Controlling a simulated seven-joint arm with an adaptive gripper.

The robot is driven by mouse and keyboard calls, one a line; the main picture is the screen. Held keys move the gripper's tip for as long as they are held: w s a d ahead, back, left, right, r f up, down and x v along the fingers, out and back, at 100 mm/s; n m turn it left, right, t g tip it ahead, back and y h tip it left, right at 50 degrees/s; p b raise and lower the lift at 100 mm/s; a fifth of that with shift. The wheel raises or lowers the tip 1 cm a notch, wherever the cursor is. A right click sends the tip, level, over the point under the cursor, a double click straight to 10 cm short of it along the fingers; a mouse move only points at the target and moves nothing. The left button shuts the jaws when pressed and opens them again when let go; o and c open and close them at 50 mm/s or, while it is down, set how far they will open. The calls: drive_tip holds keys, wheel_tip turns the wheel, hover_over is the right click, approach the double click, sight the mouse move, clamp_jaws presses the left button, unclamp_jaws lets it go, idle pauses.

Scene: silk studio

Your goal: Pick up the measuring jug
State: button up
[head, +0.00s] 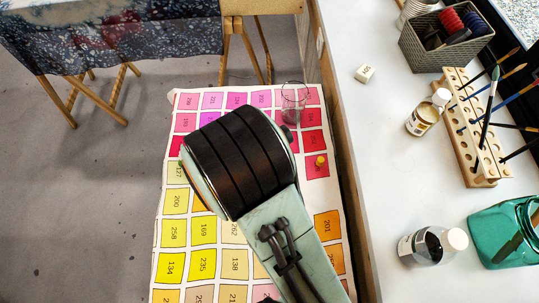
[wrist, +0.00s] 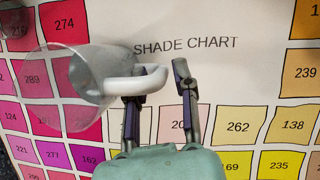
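The measuring jug (head: 293,96) is clear and stands on the shade chart (head: 240,232) near its far right corner, partly hidden by my arm in the head view. In the wrist view the jug (wrist: 72,82) is at the upper left, with its pale handle (wrist: 150,80) pointing right. My gripper (wrist: 157,82) is open, its two fingers apart. The left finger overlaps the handle and the right finger is just right of it. I cannot tell whether the left finger is inside the handle loop. The fingers are mostly hidden in the head view.
A white counter (head: 385,180) along the right holds a basket (head: 428,57), bottles, a brush rack (head: 478,150) and a teal jar (head: 505,236). A cloth-covered trestle table (head: 120,40) stands at upper left.

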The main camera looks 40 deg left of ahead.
drive_tip(key=shift+w+d+f, duration=0.15)
drive_tip(key=shift+w+f, duration=0.1)
drive_tip(key=shift+f, duration=0.4)
clamp_jaws()
drive_tip(key=shift+r, duration=0.15)
